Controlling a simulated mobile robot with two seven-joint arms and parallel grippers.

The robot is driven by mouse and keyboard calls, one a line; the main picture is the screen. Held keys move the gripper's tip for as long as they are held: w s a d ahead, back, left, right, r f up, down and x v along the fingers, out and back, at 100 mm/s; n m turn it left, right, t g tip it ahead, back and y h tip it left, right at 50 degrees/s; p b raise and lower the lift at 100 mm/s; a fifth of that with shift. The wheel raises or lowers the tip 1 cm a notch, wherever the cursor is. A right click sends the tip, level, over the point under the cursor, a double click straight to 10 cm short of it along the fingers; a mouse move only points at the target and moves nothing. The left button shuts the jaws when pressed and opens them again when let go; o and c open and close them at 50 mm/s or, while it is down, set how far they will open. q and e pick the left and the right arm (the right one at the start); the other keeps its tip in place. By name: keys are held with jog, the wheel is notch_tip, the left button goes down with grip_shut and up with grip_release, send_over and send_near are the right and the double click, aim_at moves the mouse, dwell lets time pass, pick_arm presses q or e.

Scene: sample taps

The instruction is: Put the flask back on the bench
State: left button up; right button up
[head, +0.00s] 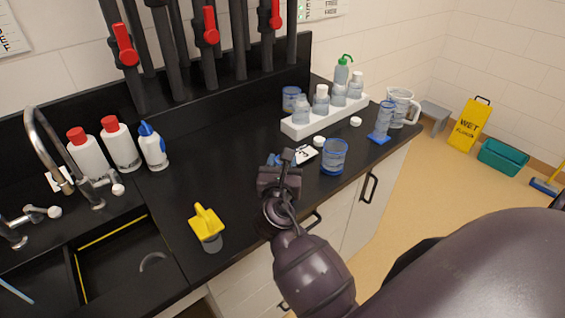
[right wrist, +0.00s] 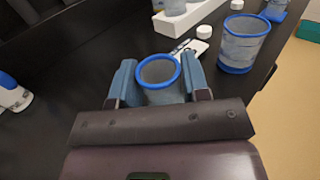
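A clear, blue-rimmed vessel, which I take to be the flask (right wrist: 160,72), stands between the two blue fingers of my right gripper (right wrist: 160,82) in the right wrist view. The fingers touch it on both sides. In the head view my right gripper (head: 281,160) is over the front part of the black bench (head: 185,180), and the arm mostly hides the flask there. I cannot tell whether the flask's bottom touches the bench. My left gripper is not in view.
A blue-rimmed beaker (head: 334,156) stands right of the gripper, near the front edge. A white rack (head: 325,121) of bottles is behind it. A white card (head: 306,155) and loose caps lie nearby.

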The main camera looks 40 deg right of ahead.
jog(key=shift+o, duration=1.4)
jog(key=shift+r, duration=0.1)
jog(key=p+v, duration=0.1)
jog(key=v, duration=1.1)
jog(key=s+d+f+m+g+y, duration=0.1)
jog(key=s+f+m+y, duration=0.4)
jog(key=f+m, duration=0.4)
jog(key=s+d+f+m+g+y, duration=0.1)
jog(key=s+f+m+y, duration=0.4)
jog(key=f+m, duration=0.5)
jog(key=d+m+y, duration=0.1)
jog(key=m, duration=0.7)
jog(key=shift+s+d+f, duration=0.15)
jog(key=shift+s+f, duration=0.1)
jog(key=shift+f, duration=0.05)
